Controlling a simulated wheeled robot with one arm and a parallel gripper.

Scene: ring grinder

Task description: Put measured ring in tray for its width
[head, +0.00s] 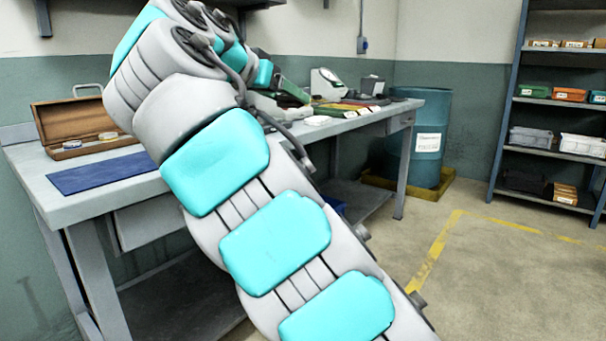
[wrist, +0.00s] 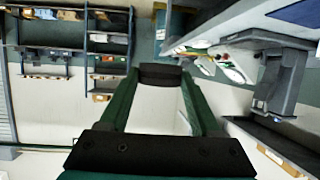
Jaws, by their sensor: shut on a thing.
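My gripper (wrist: 160,76) shows in the wrist view, with dark green fingers and black end pieces. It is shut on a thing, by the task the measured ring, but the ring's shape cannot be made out. A green tray (head: 336,112) and a red tray (head: 366,101) lie toward the far end of the workbench. They are small in the picture, and which width each is for cannot be read.
The workbench (head: 45,200) carries an open wooden box (head: 85,122) with ring-like pieces, a blue mat (head: 100,173) and a white-and-dark device (head: 327,82). A blue barrel (head: 426,125) stands past its far end. Shelves (head: 511,130) stand right. Floor between is free.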

